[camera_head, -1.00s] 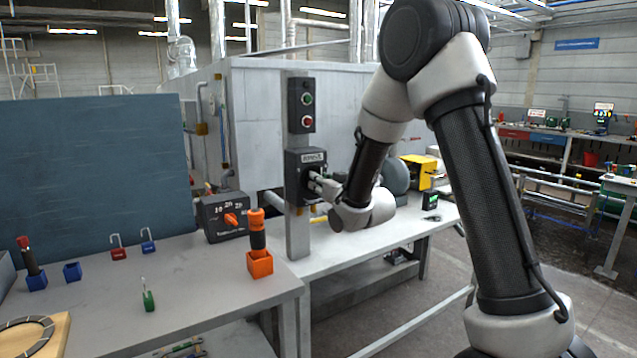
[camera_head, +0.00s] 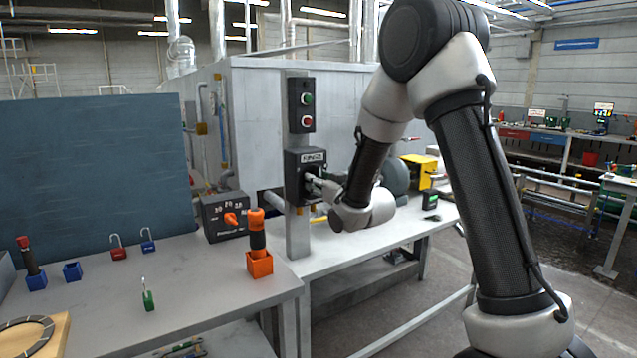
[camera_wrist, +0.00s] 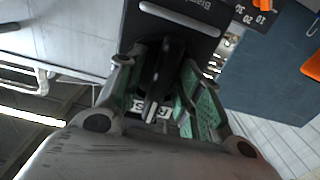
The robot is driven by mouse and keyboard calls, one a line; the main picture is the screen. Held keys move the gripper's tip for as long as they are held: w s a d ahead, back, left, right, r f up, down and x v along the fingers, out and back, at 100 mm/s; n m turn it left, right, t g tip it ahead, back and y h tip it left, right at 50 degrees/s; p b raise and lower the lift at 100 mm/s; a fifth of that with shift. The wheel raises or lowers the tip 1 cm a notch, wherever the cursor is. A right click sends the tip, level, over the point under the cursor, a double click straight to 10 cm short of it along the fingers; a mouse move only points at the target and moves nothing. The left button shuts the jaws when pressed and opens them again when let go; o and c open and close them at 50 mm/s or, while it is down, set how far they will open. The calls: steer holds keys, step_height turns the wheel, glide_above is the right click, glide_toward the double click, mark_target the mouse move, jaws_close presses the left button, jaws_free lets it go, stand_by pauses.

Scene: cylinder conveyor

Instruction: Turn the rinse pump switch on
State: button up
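The rinse switch box (camera_head: 293,185) is a dark box with a white label, mounted on a grey post. My gripper (camera_head: 313,181) is at the front of this box, and its fingers hide most of the switch. In the wrist view, a black switch handle (camera_wrist: 163,75) stands between the two green-padded fingers of my gripper (camera_wrist: 162,92). The fingers are apart, one on each side of the handle, with a visible gap on the right side. Part of the white label shows upside down behind the handle. The exact setting of the switch is hard to read.
A green and red button box (camera_head: 301,105) sits above on the post. A dial box with an orange knob (camera_head: 231,220) stands to the left. An orange block with a black-and-orange handle (camera_head: 260,262) is on the near bench. Small padlocks (camera_head: 118,252) lie further left.

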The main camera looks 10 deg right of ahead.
steer(key=shift+s, duration=0.1)
steer(key=v, duration=0.7)
steer(key=shift+s+r, duration=0.1)
